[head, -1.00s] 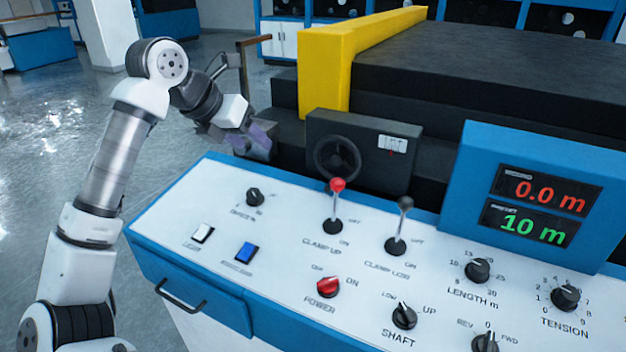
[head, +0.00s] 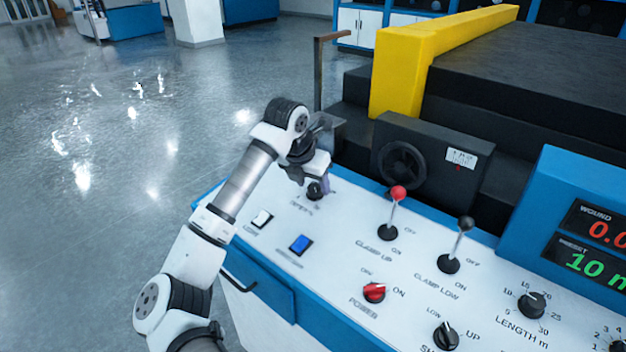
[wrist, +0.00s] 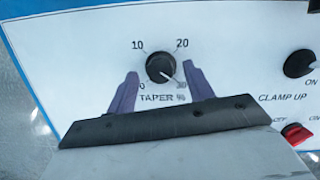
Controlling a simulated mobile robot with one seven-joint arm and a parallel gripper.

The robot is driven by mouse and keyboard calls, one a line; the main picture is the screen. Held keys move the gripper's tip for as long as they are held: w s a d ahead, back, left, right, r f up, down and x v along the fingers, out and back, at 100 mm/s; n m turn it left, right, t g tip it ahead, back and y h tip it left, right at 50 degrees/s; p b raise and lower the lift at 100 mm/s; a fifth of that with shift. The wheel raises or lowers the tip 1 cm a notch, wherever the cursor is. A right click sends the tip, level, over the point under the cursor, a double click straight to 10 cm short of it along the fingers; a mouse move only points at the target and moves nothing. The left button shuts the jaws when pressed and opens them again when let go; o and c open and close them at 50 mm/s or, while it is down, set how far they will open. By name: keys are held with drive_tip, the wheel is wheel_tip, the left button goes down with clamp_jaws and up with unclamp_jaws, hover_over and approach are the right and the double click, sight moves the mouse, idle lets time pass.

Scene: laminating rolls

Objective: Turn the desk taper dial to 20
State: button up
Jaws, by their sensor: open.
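The taper dial (wrist: 160,66) is a round black knob on the white panel, labelled TAPER %, in the middle of the wrist view. Its scale shows 0, 10, 20 and 30, and its white pointer line points lower right, at about the 30 mark. In the head view the dial (head: 315,191) sits at the panel's far left, partly behind my gripper (head: 322,178). In the wrist view my gripper (wrist: 162,76) is open, with one purple finger on either side of the dial. Both fingers appear apart from the knob; their height above the panel is hard to judge.
The red-topped clamp lever (head: 398,193) and black-topped lever (head: 466,224) stand up from the panel, right of the dial. A white button (head: 262,219), a blue button (head: 300,243) and the red power knob (head: 374,292) are nearer. A black handwheel (head: 402,165) is behind.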

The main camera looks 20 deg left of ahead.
drive_tip(key=shift+w+f, duration=0.25)
drive_tip(key=shift+f, duration=0.3)
drive_tip(key=c, duration=1)
drive_tip(key=shift+b, duration=0.3)
